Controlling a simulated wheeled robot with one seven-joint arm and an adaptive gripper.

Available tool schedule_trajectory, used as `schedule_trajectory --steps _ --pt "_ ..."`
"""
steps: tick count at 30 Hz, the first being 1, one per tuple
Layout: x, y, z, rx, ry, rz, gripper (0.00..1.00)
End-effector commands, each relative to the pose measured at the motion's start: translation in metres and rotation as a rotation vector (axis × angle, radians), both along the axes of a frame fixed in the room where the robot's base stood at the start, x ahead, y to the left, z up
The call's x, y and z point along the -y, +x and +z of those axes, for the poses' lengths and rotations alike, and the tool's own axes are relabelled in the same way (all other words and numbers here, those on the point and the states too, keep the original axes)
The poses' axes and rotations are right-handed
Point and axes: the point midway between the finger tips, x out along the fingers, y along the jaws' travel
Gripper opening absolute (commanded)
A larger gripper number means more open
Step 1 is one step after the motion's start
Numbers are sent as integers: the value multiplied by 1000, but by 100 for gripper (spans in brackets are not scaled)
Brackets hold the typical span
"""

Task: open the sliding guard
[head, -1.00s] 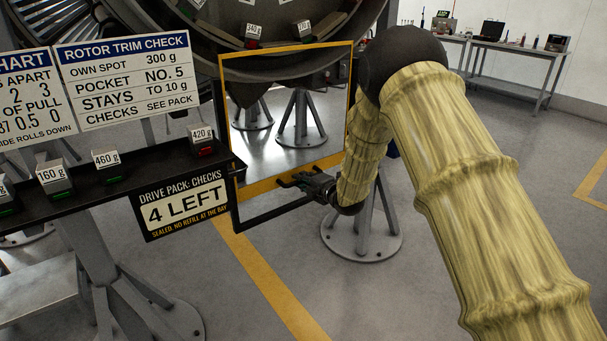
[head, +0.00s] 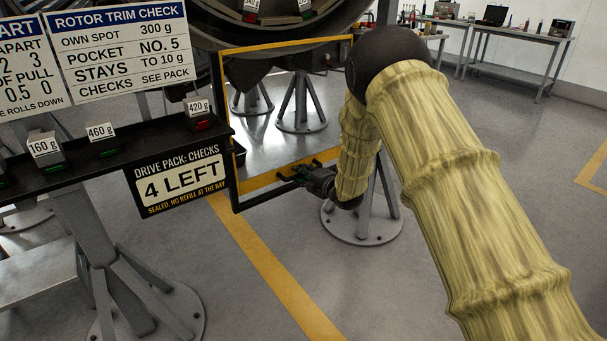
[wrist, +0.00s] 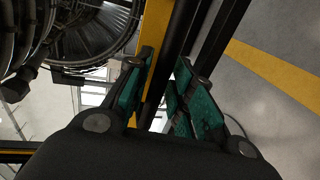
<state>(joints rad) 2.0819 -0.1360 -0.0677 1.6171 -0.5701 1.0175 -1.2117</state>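The sliding guard appears to be the clear panel with a yellow frame (head: 287,44), standing in front of the engine bay. A black frame (head: 270,198) runs down its left side and below it. My gripper (head: 293,178) is at the guard's lower edge, near the black frame, with its fingers apart. In the wrist view my gripper (wrist: 164,62) shows two green-padded fingers with a gap between them. A yellow strip (wrist: 153,40) and a dark bar (wrist: 184,35) run through or behind that gap. I cannot tell whether the fingers touch either one.
Left of the guard, a black shelf (head: 70,170) carries several labelled weights, including a 420 g one (head: 199,115). A "4 LEFT" sign (head: 182,187) hangs below it. A grey stand (head: 361,222) is behind my arm. Open floor lies in front and to the right.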

Motion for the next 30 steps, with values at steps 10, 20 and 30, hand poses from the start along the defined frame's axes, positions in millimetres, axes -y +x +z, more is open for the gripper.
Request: schedule_trajectory --steps 10,20,30 --pt "0 0 1 2 1 0 35" --pt "19 -29 9 0 0 -2 35" --pt "49 -79 21 1 0 -1 35"
